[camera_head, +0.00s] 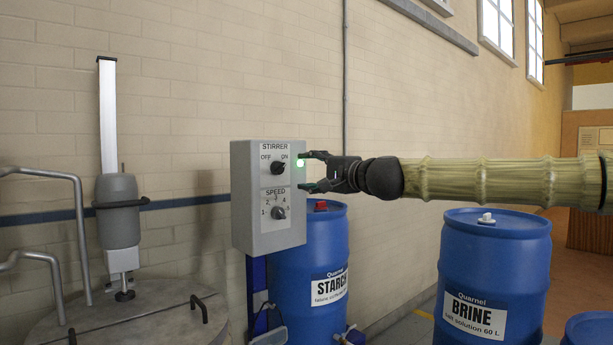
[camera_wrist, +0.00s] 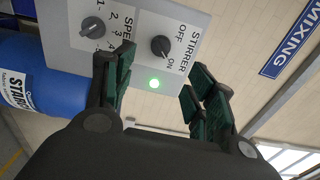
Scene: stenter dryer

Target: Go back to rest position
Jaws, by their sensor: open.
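My gripper (camera_head: 312,171) is open and empty, its two fingers pointing left just beside the right edge of the grey control box (camera_head: 265,235). The box carries a STIRRER knob (camera_head: 278,168) labelled OFF and ON, and a SPEED knob (camera_head: 279,213) with a numbered scale. A green light (camera_head: 300,163) glows near the upper fingertip. In the wrist view the open fingers (camera_wrist: 158,85) frame the lit green light (camera_wrist: 154,84), with the STIRRER knob (camera_wrist: 160,46) beyond it and its pointer toward ON. I cannot tell whether a fingertip touches the box.
A blue STARCH drum (camera_head: 328,265) stands behind and below the box. A blue BRINE drum (camera_head: 490,270) stands under my arm at right. A metal vat lid (camera_head: 130,320) with a stirrer motor (camera_head: 118,215) and bent pipes (camera_head: 78,220) is at left.

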